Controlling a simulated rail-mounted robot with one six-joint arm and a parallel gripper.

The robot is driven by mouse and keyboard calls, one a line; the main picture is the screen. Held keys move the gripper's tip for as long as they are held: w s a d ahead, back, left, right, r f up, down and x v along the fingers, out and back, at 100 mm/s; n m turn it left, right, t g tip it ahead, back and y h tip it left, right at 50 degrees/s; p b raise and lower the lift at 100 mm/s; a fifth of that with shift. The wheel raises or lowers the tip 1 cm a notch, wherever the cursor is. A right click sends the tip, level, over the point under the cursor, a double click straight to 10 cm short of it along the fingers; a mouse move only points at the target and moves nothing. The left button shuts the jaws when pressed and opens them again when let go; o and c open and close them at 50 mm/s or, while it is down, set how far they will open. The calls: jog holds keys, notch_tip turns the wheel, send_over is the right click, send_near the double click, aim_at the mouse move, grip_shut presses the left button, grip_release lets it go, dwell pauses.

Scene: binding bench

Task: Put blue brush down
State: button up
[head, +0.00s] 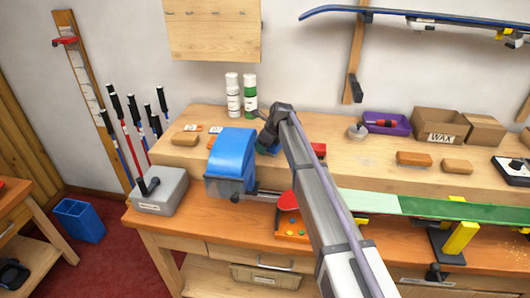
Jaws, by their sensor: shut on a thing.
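My gripper (267,138) is at the end of my arm, over the raised back shelf of the bench, just right of a large blue hood. It is shut on the blue brush (270,151), of which only a small dark-blue part shows below the jaws. My arm and the hood's edge hide the rest of it. I cannot tell whether the brush touches the shelf.
The blue hood (232,158) stands close on the left, and two spray cans (242,95) stand behind. A red block (319,150) lies right of my arm. A purple tray (387,123) and brown blocks (414,158) are further right. The shelf (350,165) has bare wood between.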

jog(key=shift+f, duration=0.15)
jog(key=o, duration=0.9)
jog(key=shift+r, duration=0.45)
jog(key=p+v, duration=1.1)
jog(key=v, duration=0.1)
jog(key=shift+f, duration=0.15)
jog(key=shift+s, duration=0.1)
